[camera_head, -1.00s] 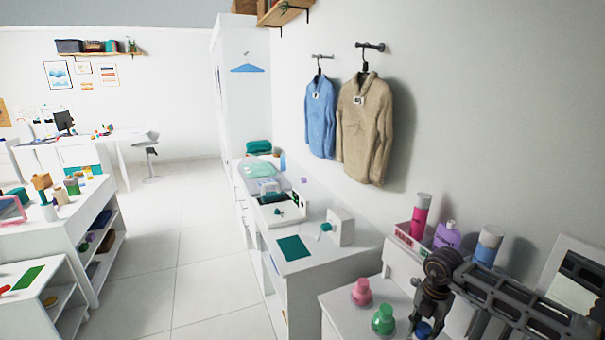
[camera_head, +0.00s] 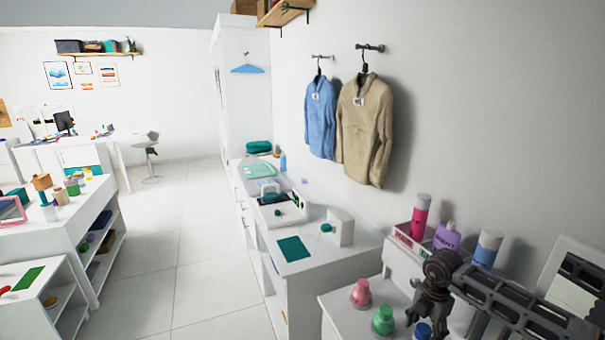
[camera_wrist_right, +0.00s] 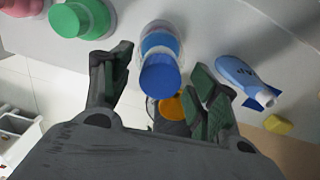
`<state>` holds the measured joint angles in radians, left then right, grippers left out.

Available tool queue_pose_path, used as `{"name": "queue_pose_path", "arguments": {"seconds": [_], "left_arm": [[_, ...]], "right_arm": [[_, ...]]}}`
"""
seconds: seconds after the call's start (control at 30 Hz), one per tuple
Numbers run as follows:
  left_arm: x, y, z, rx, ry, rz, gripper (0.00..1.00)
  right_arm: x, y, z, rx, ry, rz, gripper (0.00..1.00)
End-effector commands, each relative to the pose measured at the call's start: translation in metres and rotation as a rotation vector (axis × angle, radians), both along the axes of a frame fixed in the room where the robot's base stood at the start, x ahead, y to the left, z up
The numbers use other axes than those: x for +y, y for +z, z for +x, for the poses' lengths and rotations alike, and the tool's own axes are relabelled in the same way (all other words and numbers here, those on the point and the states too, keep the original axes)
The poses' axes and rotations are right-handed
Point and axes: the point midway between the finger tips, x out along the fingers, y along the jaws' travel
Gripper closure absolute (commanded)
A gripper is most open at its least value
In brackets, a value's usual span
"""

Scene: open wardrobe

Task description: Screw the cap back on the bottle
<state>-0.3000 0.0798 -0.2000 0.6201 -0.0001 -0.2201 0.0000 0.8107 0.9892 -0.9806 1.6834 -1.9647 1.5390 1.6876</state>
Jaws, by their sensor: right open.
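A clear and blue bottle-like container (camera_wrist_right: 160,42) with a blue cap-like top (camera_wrist_right: 160,75) lies between the fingers of my right gripper (camera_wrist_right: 160,72) in the right wrist view. The fingers are apart, with a visible gap on each side of the blue top. In the head view my right gripper (camera_head: 428,308) is over the blue item (camera_head: 422,330), which is partly cut off by the frame edge. Whether the blue top is seated on the container cannot be told. My left gripper is not in view.
Pink (camera_head: 361,293) and green (camera_head: 383,320) containers stand left of the blue one. A rack (camera_head: 408,244) behind holds pink, purple and blue-white bottles.

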Motion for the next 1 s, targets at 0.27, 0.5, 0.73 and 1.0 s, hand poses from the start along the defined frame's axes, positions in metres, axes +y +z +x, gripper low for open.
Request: {"name": "queue_pose_path", "arguments": {"seconds": [0.27,0.5,0.73,1.0], "left_arm": [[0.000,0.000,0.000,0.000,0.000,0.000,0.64],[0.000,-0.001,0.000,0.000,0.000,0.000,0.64],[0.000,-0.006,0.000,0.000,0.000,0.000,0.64],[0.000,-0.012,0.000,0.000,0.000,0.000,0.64]], "right_arm": [[0.000,0.000,0.000,0.000,0.000,0.000,0.43],[0.000,0.000,0.000,0.000,0.014,0.000,0.43],[0.000,-0.001,0.000,-0.001,0.122,-0.001,0.43],[-0.001,-0.001,0.000,0.000,0.281,-0.001,0.43]]}}
